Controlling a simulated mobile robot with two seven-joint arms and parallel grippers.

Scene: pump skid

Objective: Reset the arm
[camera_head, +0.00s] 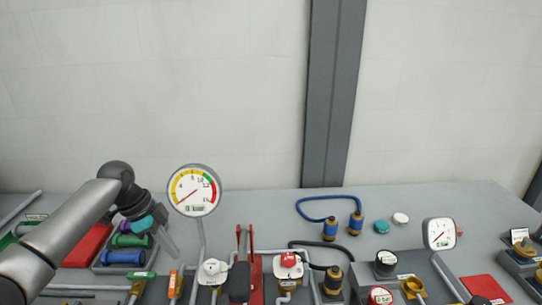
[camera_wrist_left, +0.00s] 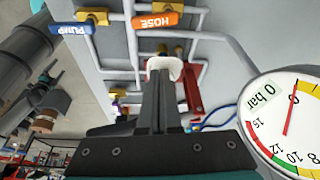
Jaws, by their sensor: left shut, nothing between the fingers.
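My left arm comes in from the left in the head view, and its gripper (camera_head: 170,246) points down and to the right beside the grey tray. In the left wrist view the gripper (camera_wrist_left: 158,88) has its two dark fingers together with nothing between them. A white round part (camera_wrist_left: 164,65) shows just beyond the fingertips; whether they touch it I cannot tell.
A large round gauge (camera_head: 194,191) stands on a pipe right of my left gripper. A tray (camera_head: 106,264) holds green and blue cylinders.

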